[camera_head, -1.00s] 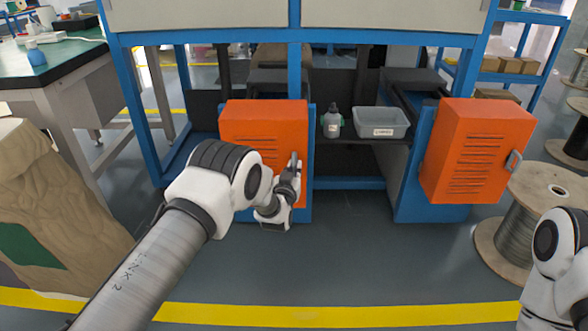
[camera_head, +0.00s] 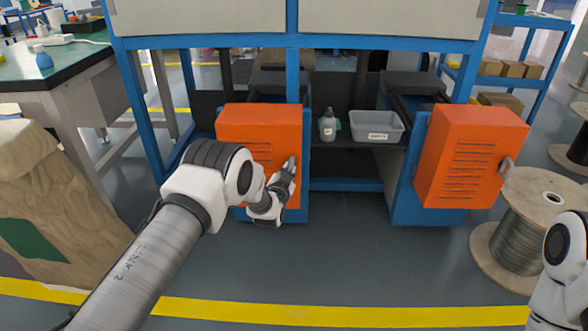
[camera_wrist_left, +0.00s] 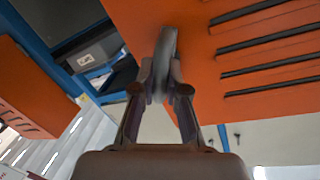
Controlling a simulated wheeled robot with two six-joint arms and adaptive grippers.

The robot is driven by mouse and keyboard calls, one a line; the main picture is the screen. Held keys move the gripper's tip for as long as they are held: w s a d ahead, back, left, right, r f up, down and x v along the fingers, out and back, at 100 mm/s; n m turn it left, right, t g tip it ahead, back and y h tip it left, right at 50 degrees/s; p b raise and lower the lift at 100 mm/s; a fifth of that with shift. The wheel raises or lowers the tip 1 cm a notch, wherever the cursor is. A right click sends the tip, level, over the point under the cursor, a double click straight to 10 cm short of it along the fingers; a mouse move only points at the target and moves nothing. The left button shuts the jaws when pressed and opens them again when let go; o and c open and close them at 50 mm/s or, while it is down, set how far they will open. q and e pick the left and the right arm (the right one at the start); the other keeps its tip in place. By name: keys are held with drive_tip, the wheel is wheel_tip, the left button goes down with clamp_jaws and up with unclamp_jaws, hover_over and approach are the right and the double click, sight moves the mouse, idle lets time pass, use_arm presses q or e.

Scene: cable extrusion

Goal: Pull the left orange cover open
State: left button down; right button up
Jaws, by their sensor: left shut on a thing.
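The left orange cover (camera_head: 245,122) is a box-shaped door with slots, on the blue frame at the left of the machine. It looks closed. My left gripper (camera_head: 288,168) is at the cover's right edge. In the left wrist view its fingers (camera_wrist_left: 160,88) are shut on the grey handle (camera_wrist_left: 166,45), with the slotted orange face (camera_wrist_left: 235,60) behind. The right orange cover (camera_head: 470,145) looks closed, with its handle (camera_head: 506,167) on its right side. Part of my right arm shows at the right edge; its gripper is out of view.
Between the covers, a shelf holds a bottle (camera_head: 327,126) and a grey bin (camera_head: 376,126). A cable spool (camera_head: 515,230) stands at the right. A workbench (camera_head: 60,70) and a tan sack-like object (camera_head: 50,200) are at the left. The floor in front is clear.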

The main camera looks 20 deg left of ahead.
use_arm(q)
drive_tip(key=shift+r+m+g+p, duration=0.1)
drive_tip(key=shift+m+g+p, duration=0.25)
drive_tip(key=shift+m, duration=0.45)
drive_tip(key=m+y+p, duration=0.1)
drive_tip(key=m, duration=0.2)
drive_tip(key=shift+d+f+m+g+p, duration=0.15)
drive_tip(key=shift+m+g+p, duration=0.25)
drive_tip(key=shift+m, duration=0.8)
drive_tip(key=shift+f+m+y, duration=0.1)
drive_tip(key=shift+m+y, duration=0.5)
drive_tip(key=shift+m, duration=0.7)
